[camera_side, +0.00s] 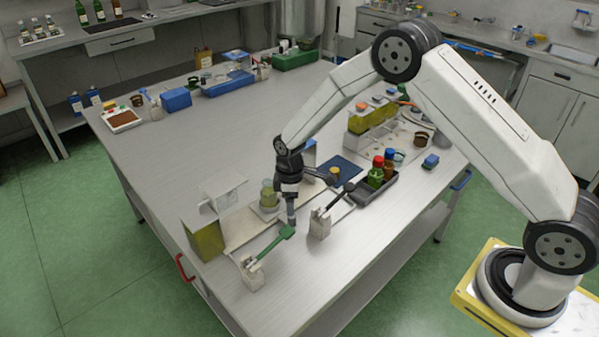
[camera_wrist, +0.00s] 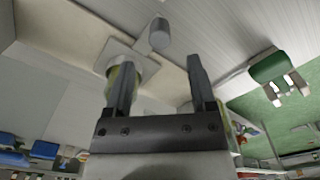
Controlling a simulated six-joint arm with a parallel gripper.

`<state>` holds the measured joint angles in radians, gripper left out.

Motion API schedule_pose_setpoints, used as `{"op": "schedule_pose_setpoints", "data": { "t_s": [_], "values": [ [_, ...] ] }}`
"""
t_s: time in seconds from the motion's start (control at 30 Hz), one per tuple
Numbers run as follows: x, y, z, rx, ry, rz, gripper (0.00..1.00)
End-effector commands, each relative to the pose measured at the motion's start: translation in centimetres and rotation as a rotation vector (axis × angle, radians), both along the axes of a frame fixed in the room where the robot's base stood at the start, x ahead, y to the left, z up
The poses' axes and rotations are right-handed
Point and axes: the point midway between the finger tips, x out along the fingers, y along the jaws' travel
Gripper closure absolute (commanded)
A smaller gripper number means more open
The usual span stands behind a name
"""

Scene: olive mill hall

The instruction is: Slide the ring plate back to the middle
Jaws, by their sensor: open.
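The ring plate (camera_wrist: 138,61) is a light squarish plate around the base of a glass of yellow-green liquid (camera_wrist: 113,78). A grey cylindrical knob (camera_wrist: 158,34) stands on its edge. In the side view the glass (camera_side: 267,190) stands on the pale board (camera_side: 243,229); my gripper partly hides the plate (camera_side: 262,212) there. My gripper (camera_wrist: 160,62) is open, its two fingers apart. The knob shows in the gap beyond the fingertips, and I cannot tell whether it touches them. In the side view my gripper (camera_side: 290,195) points down just right of the glass.
A green-handled lever (camera_side: 271,244) stands in front of my gripper, and a black-handled lever (camera_side: 335,207) stands to its right. A dark tray with bottles (camera_side: 393,191) is at right. The table's left half is mostly clear.

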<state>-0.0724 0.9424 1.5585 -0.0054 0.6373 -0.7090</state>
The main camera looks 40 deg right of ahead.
Motion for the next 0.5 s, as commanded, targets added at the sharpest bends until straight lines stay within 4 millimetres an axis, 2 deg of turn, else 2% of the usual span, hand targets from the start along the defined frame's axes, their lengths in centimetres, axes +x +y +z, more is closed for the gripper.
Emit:
{"op": "schedule_pose_setpoints", "data": {
  "t_s": [0.2,0.5],
  "values": [
    [0.0,0.0,1.5,0.001,-0.001,0.000,0.29],
    [0.0,0.0,1.7,0.000,0.000,0.000,0.29]
  ]
}}
